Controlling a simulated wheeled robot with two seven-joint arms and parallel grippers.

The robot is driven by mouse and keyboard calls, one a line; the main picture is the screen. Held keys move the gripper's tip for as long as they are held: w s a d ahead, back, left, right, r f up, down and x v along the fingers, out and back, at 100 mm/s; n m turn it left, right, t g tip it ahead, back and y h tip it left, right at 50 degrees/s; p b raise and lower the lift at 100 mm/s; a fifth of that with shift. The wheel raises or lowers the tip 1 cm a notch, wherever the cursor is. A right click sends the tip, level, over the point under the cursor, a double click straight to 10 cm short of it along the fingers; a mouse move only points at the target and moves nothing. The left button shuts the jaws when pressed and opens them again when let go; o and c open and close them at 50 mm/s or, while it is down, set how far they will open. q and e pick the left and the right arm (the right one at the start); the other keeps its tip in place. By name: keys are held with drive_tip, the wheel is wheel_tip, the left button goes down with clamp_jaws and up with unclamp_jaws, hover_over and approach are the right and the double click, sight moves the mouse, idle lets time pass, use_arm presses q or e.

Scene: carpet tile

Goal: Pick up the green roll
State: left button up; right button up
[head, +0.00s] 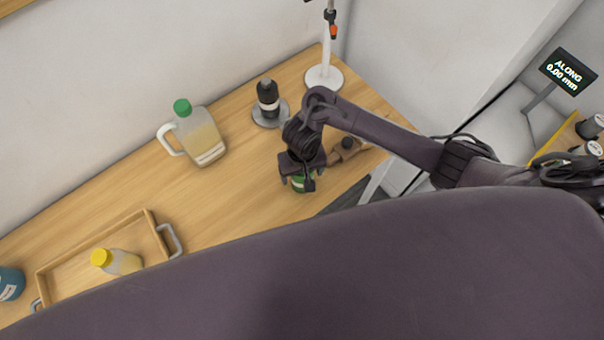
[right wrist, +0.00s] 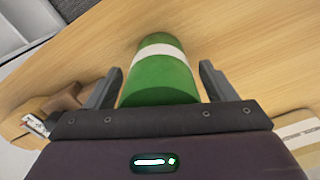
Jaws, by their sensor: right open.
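The green roll (right wrist: 160,75) with a white band lies or stands on the wooden table in the right wrist view; I cannot tell which. My right gripper (right wrist: 158,82) is open, with one finger on each side of the roll and a visible gap on the right side. My left gripper is not in view.
A jug with a green cap (head: 200,135), a dark bottle on a grey base (head: 268,99) and a white stand (head: 324,77) are behind. A brown wooden object (head: 345,150) sits close to my right gripper. A tray (head: 155,237) holds a yellow-capped bottle (head: 122,262).

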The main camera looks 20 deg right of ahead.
drive_tip(key=c, duration=1.1)
drive_tip(key=shift+r, duration=0.1)
drive_tip(key=shift+c, duration=0.2)
